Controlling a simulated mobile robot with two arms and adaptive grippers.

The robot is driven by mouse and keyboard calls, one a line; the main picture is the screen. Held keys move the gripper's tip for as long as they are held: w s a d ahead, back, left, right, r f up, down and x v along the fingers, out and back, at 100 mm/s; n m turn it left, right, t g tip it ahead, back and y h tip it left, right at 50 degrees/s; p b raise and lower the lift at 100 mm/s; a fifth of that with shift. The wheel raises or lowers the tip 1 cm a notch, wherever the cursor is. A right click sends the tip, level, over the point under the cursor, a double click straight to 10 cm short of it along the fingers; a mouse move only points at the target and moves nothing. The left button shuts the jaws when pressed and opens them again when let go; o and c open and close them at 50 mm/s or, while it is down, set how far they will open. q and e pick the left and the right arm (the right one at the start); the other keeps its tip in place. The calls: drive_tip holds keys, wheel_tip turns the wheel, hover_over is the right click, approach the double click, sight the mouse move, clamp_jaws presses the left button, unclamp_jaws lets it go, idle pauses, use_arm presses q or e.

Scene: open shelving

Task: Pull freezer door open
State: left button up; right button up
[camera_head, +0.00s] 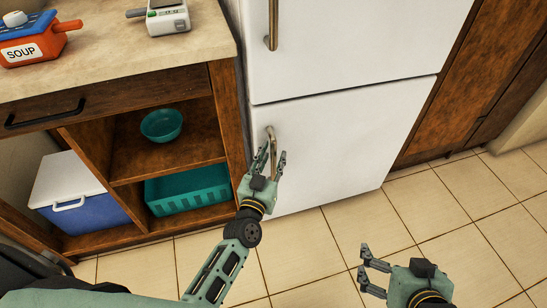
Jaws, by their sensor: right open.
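A white fridge-freezer has an upper door (350,45) and a lower door (345,145), both closed. A brass-coloured handle (272,25) is on the upper door. A similar handle (271,136) is at the upper left of the lower door. My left gripper (269,161) is at this lower handle, with a finger on each side of its lower part. I cannot tell whether the fingers press on it. The gripper hides the handle's lower end. My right gripper (366,271) is open and empty over the floor, apart from the door.
Wooden shelving (228,110) stands close to the left of the fridge, holding a teal bowl (161,125), teal basket (188,189) and blue cooler (90,212). Wooden cabinet doors (470,75) are at the right. The tiled floor (490,215) before the fridge is clear.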

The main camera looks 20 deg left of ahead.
use_arm(q)
drive_tip(key=shift+w, duration=0.4)
clamp_jaws()
idle(0.4)
